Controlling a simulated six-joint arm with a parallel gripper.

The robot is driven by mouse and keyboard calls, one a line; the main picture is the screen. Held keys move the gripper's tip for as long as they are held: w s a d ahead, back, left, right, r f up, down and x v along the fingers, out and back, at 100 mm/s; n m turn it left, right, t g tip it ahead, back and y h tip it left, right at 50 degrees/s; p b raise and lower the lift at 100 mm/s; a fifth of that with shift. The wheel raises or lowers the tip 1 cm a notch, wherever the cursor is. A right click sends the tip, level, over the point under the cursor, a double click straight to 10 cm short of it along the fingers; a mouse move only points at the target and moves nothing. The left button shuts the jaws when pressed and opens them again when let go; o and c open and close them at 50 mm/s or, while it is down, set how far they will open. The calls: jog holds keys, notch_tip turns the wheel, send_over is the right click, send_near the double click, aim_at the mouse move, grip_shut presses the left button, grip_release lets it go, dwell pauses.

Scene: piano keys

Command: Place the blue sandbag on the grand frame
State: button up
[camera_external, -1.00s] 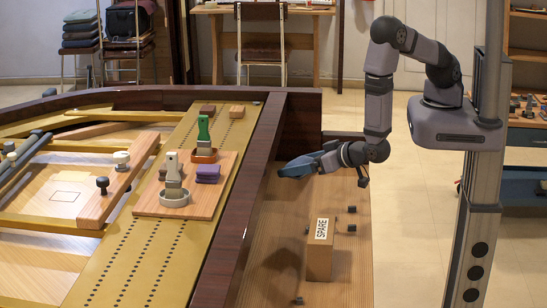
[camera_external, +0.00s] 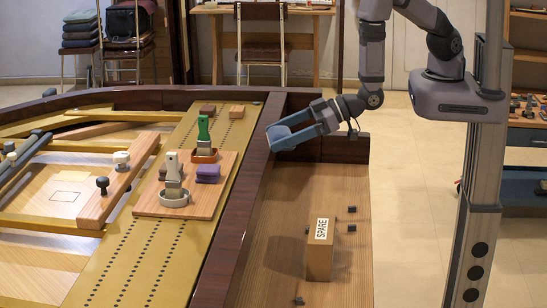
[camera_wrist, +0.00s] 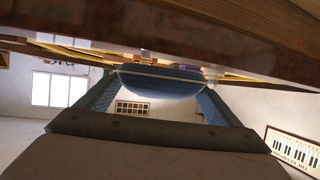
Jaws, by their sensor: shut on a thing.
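The blue sandbag (camera_wrist: 160,80) is held between the two fingers of my gripper (camera_wrist: 158,100) in the wrist view. In the external view my gripper (camera_external: 289,131) is beside the dark wooden rim (camera_external: 262,150) of the piano, near its right side, with the blue sandbag (camera_external: 278,133) at its tip. I cannot tell whether the bag touches the rim. The grand frame (camera_external: 150,250) is the gold, hole-dotted surface left of the rim.
A wooden board (camera_external: 205,205) on the frame holds a purple bag (camera_external: 208,173), a green-handled tool (camera_external: 203,130) and a grey-handled tool (camera_external: 173,175). Small blocks (camera_external: 237,111) sit farther back. A SPARE box (camera_external: 319,250) stands on the wooden surface right of the rim.

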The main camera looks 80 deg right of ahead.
jog(key=w+d+r+m+h+b, duration=0.15)
jog(key=w+d+b, duration=0.35)
jog(key=w+d, duration=0.8)
notch_tip(320, 180, up, 3)
jog(key=h+b, duration=0.1)
jog(key=b, duration=0.2)
send_over(223, 131)
jog(key=shift+m, duration=0.45)
jog(key=shift+w+a+f+p, duration=0.1)
jog(key=shift+f+p, duration=0.4)
jog(key=shift+f, duration=1)
jog(key=shift+a+f+p, duration=0.1)
jog(key=shift+f+p, duration=0.4)
jog(key=shift+f, duration=0.95)
jog(key=shift+f, duration=0.15)
jog(key=shift+f+p, duration=0.7)
jog(key=shift+f, duration=1.25)
jog(key=shift+f, duration=0.15)
jog(key=o, duration=1.1)
jog(key=shift+f, duration=0.1)
jog(key=shift+o, duration=1.2)
